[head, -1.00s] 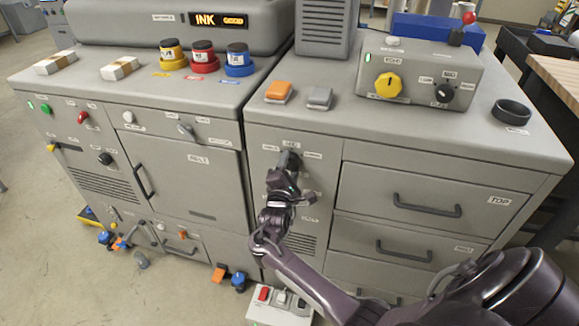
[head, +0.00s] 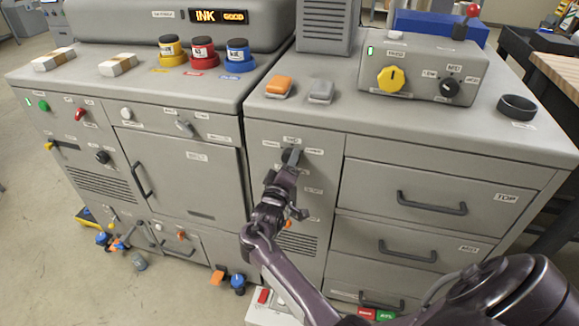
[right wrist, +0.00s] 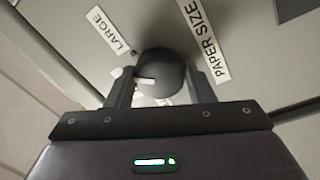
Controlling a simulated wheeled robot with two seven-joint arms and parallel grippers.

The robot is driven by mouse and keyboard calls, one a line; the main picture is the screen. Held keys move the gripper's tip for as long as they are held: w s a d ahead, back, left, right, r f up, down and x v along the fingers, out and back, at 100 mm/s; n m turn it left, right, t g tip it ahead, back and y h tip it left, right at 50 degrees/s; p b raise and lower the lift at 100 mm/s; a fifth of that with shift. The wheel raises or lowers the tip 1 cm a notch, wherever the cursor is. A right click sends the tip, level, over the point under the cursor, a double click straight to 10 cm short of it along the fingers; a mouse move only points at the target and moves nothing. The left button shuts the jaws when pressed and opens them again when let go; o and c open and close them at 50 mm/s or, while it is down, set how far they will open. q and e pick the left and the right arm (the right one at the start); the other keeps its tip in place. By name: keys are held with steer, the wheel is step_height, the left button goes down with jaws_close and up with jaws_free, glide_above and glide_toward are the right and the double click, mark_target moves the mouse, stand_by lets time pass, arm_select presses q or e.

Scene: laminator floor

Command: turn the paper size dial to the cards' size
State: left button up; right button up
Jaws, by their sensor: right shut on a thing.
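The paper size dial (head: 289,156) is a dark round knob on the upper front panel of the right-hand cabinet. In the right wrist view the dial (right wrist: 163,72) sits between the two fingers of my right gripper (right wrist: 161,88), which is shut on it. A white mark shows on the knob's left side. A "LARGE" label (right wrist: 108,33) is at the knob's upper left and a "PAPER SIZE" label (right wrist: 204,38) at its upper right. Other size labels are hidden or too small to read. In the head view my right gripper (head: 284,172) covers part of the dial. My left gripper is out of view.
Two small pale stacks (head: 54,60) (head: 118,65) lie on the left cabinet's top; I cannot tell if they are cards. Drawers with dark handles (head: 432,203) are right of the dial. A control box with a yellow knob (head: 391,79) stands on top.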

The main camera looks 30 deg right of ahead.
steer(key=shift+f+m+g+b, duration=0.1)
steer(key=shift+m+g+b, duration=0.35)
steer(key=shift+m, duration=1.25)
steer(key=o, duration=1)
steer(key=shift+a, duration=0.1)
